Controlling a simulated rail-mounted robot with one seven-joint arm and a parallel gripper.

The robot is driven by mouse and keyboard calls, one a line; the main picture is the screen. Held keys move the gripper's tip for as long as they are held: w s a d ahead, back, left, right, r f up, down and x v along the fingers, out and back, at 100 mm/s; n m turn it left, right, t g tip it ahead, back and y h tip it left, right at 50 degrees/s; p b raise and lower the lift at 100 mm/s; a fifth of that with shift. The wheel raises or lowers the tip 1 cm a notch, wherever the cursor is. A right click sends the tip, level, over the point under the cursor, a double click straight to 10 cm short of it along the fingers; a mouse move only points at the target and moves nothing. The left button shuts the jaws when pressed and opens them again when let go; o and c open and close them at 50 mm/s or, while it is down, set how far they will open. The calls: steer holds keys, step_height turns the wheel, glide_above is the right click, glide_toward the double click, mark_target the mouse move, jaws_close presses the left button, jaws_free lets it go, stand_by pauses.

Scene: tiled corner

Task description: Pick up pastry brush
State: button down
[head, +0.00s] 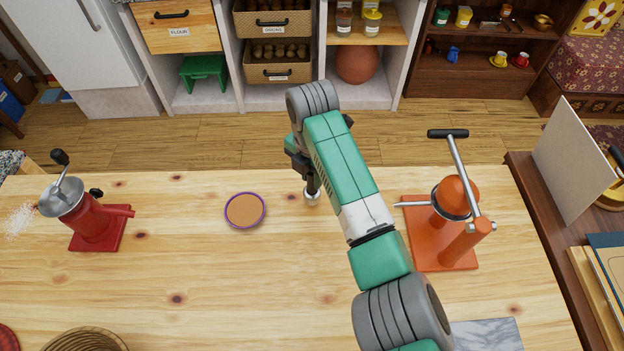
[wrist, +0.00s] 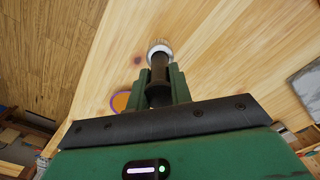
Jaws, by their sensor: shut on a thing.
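The pastry brush (wrist: 159,49) shows in the wrist view as a dark handle with a pale, silvery round end. My gripper (wrist: 160,88) is shut on its dark handle, with a green finger on each side. In the head view, my gripper (head: 303,165) is near the table's back edge, and the brush's pale end (head: 312,196) points down below it. I cannot tell whether that end touches the table. My arm and gripper hide part of the handle.
On the wooden table (head: 250,290), a round brown, purple-rimmed coaster (head: 245,210) lies left of my gripper. A red grinder (head: 95,222) stands at the left. An orange press (head: 450,230) stands close to the right of my arm. The table's middle front is clear.

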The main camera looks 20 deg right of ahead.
steer(key=s+a+r+p, duration=0.1)
steer(key=s+a+p, duration=0.1)
steer(key=s, duration=0.5)
steer(key=s+a+r+p, duration=0.1)
steer(key=s+a+p, duration=0.1)
steer(key=s+p, duration=0.3)
steer(key=s, duration=0.3)
steer(key=shift+s+a+r, duration=0.15)
steer(key=shift+a+r, duration=0.05)
steer(key=shift+r, duration=0.1)
stand_by(1.4)
